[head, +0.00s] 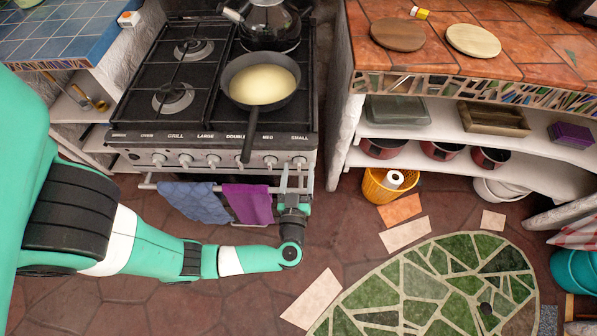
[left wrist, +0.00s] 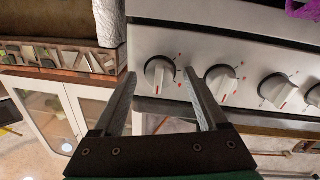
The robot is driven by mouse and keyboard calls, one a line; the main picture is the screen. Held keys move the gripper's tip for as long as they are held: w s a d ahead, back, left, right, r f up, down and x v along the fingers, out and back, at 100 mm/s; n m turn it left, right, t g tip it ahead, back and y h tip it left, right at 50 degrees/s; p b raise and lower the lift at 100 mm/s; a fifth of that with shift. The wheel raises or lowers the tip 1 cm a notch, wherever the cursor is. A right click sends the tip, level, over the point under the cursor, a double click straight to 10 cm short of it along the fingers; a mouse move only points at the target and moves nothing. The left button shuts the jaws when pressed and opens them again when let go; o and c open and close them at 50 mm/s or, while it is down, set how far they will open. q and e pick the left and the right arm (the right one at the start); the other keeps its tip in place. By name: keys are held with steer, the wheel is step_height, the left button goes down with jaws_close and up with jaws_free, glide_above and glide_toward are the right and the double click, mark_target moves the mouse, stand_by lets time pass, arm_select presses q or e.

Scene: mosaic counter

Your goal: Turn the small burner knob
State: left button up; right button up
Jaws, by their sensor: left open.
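The small burner knob (head: 299,162) is the rightmost knob on the stove's front panel (head: 228,160), below the SMALL label. It is round and pale. My left gripper (head: 297,177) reaches up to it from below, in front of the panel. In the left wrist view the stove appears upside down, and the small knob (left wrist: 160,72) is the leftmost one. There my left gripper (left wrist: 159,84) is open, its fingertips on either side of the knob in the picture. I cannot tell whether they touch it. My right gripper is not in view.
A neighbouring knob (left wrist: 221,82) lies close to one finger. A pan (head: 240,82) sits on the stove, its handle over the front edge. Purple (head: 249,203) and blue (head: 195,200) towels hang on the oven rail. A shelf unit (head: 350,130) stands right of the stove.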

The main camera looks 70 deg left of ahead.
arm_select(q)
steer(key=shift+c, duration=0.2)
jaws_close()
